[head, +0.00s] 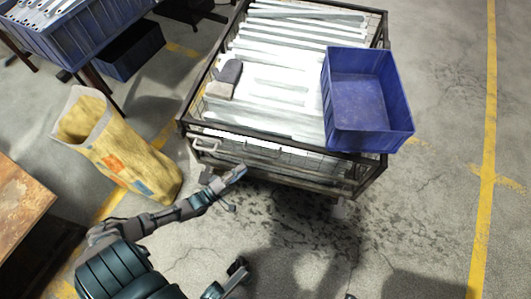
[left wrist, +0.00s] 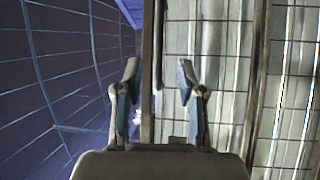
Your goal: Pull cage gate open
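The cage (head: 352,170) is a dark-framed wire-mesh cart loaded with galvanized brackets (head: 275,62). Its front mesh side faces me and looks upright; a light handle (head: 205,146) juts out at its front left corner. My left gripper (head: 236,174) is just in front of and below this side, right of the handle. In the left wrist view its fingers (left wrist: 158,78) are apart, with a vertical bar and mesh beyond them; I see nothing gripped. Grey and bluish parts at the head view's bottom edge may be my right gripper (head: 226,280); its state is unclear.
A blue crate (head: 402,128) rests on the cage's right side, and a grey glove (head: 224,80) lies on the brackets. A yellow sack (head: 150,170) stands left of the cage. A rusty table (head: 18,200) is at far left. Floor in front and right is clear.

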